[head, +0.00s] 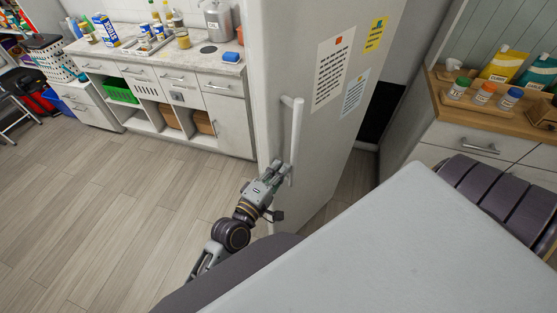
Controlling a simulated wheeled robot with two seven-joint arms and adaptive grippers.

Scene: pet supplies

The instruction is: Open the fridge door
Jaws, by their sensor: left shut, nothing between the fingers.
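The tall white fridge (325,140) stands in the middle of the head view, with paper notices on its front. Its upright bar handle (297,130) is on the left part of that front. I see no clear gap at the door's edge, so the door looks shut, though its lower part is partly hidden by my body. My left gripper (279,169) is at the lower end of the handle, just to its left. It is shut and empty; whether it touches the handle or door is unclear. My right gripper is not in view.
A white counter (165,55) with drawers, bottles and a metal can stands left of the fridge. A wood-topped cabinet (470,135) with jars and pouches stands to the right, across a dark gap. The plank floor (120,210) at left is clear.

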